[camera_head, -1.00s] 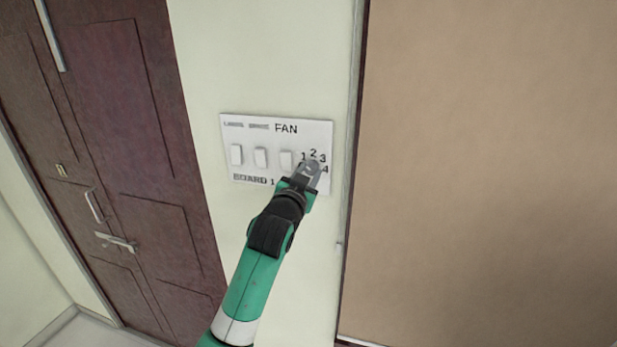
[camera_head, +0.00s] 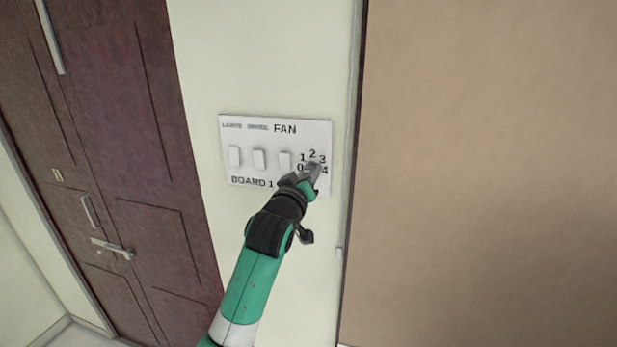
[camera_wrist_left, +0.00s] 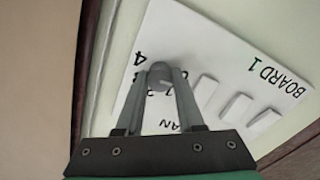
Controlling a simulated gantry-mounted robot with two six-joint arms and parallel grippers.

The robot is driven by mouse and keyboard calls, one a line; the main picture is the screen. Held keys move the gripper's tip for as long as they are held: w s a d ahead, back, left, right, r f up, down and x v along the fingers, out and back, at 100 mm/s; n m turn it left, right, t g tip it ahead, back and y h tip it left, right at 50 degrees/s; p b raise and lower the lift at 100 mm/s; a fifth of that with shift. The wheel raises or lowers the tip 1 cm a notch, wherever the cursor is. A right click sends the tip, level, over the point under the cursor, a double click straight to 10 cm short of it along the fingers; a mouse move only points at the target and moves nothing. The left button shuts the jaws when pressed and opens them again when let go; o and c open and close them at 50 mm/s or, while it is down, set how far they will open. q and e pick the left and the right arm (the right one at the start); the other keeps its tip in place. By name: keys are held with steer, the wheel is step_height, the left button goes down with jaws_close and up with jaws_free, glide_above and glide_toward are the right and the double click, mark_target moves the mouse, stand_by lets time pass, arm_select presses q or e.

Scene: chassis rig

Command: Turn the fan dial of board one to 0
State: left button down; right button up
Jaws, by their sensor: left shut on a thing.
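Board one (camera_head: 240,174) is a white wall panel marked "BOARD 1" and "FAN", with three rocker switches and a dial ringed by the numbers 0 to 4. My left gripper (camera_head: 314,170) is at the dial, at the panel's right side, and covers most of it. In the left wrist view, the grey round fan dial (camera_wrist_left: 158,76) sits between the two fingertips of my left gripper (camera_wrist_left: 160,82), which is shut on it. The panel appears upside down there. The dial's pointer direction cannot be made out. My right gripper is not in view.
A dark brown door (camera_head: 150,180) with a metal handle (camera_head: 112,248) stands left of the panel. A large tan board (camera_head: 490,170) fills the right side. Pale bare wall (camera_head: 270,60) surrounds the panel.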

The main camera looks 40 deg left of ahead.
arm_select(q)
steer(key=shift+n, duration=0.4)
steer(key=c, duration=0.5)
jaws_free()
